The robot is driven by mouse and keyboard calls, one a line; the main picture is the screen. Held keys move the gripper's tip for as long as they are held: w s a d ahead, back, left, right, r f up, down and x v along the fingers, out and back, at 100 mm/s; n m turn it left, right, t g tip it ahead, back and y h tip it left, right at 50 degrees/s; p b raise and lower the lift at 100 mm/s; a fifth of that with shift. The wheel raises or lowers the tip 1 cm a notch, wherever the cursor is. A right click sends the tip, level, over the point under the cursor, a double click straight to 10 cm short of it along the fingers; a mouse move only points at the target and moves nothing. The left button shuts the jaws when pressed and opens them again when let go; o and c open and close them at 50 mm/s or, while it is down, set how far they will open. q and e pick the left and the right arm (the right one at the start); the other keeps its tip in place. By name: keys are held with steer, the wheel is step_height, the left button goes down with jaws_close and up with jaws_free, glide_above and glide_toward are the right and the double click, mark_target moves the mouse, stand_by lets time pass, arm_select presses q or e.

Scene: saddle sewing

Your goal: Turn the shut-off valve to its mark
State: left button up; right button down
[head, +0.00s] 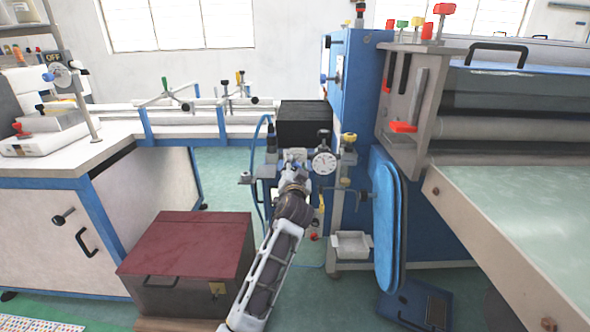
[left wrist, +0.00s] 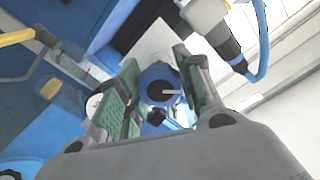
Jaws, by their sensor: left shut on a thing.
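My left gripper (head: 294,162) reaches in from the bottom middle to the fittings on the front of the blue machine. In the left wrist view its two green-padded fingers (left wrist: 162,90) stand on either side of a round blue valve knob (left wrist: 158,80) with a dark centre and a short white line. The gripper is shut on this knob. In the head view the gripper and arm hide most of the knob. I cannot make out the target mark. My right gripper is not in view.
A round pressure gauge (head: 325,162) sits just right of the gripper, with a yellow handle (head: 321,200) below it. A blue hose (head: 256,150) hangs at left. A red-topped box (head: 190,245) stands on the floor. A blue padded panel (head: 386,220) is at right.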

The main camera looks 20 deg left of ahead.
mark_target(295, 162)
arm_select(q)
steer(key=o, duration=1)
steer(key=shift+o, duration=0.2)
steer(key=shift+r, duration=0.1)
steer(key=shift+r, duration=4.9)
